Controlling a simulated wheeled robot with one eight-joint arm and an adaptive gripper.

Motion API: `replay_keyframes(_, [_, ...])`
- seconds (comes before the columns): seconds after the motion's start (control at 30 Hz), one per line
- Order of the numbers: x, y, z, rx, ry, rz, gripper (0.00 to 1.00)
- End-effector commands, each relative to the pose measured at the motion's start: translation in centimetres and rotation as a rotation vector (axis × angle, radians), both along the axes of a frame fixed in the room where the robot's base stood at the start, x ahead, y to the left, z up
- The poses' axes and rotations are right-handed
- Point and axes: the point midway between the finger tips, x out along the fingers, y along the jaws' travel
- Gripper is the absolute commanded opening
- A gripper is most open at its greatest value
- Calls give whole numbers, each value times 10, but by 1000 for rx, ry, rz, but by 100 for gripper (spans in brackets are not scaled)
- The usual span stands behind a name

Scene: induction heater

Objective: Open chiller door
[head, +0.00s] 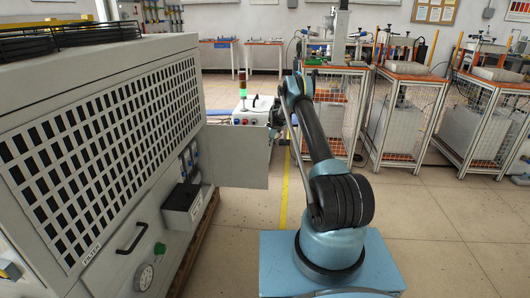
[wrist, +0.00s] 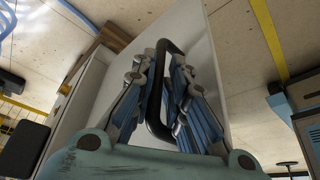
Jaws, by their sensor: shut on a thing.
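The chiller (head: 110,125) is the large grey cabinet with a slotted grille at the left of the head view. Its door (head: 240,155) is a grey panel that stands swung out from the cabinet's far end. In the wrist view the door (wrist: 205,65) carries a black bar handle (wrist: 155,105). My gripper (wrist: 157,72) is shut on this handle, with its blue-padded fingers on both sides of it. In the head view my arm reaches to the door's free edge, and the gripper is largely hidden there.
A black box (head: 183,203) and a gauge (head: 144,277) are on the chiller's near side. A white control box with a signal light (head: 242,88) stands beyond the door. Wire-mesh carts (head: 410,115) line the right. The floor between has free room.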

Motion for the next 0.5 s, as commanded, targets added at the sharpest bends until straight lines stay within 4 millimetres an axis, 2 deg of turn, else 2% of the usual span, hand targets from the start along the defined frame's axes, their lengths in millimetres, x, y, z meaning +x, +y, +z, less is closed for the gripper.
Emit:
replay_keyframes(0.03, [-2, 17, 1, 12, 0, 12, 0])
replay_keyframes(0.2, [-2, 15, 1, 13, 0, 11, 0])
replay_keyframes(0.23, [-2, 15, 1, 13, 0, 11, 20])
replay_keyframes(0.5, [-2, 13, 1, 12, 1, 9, 20])
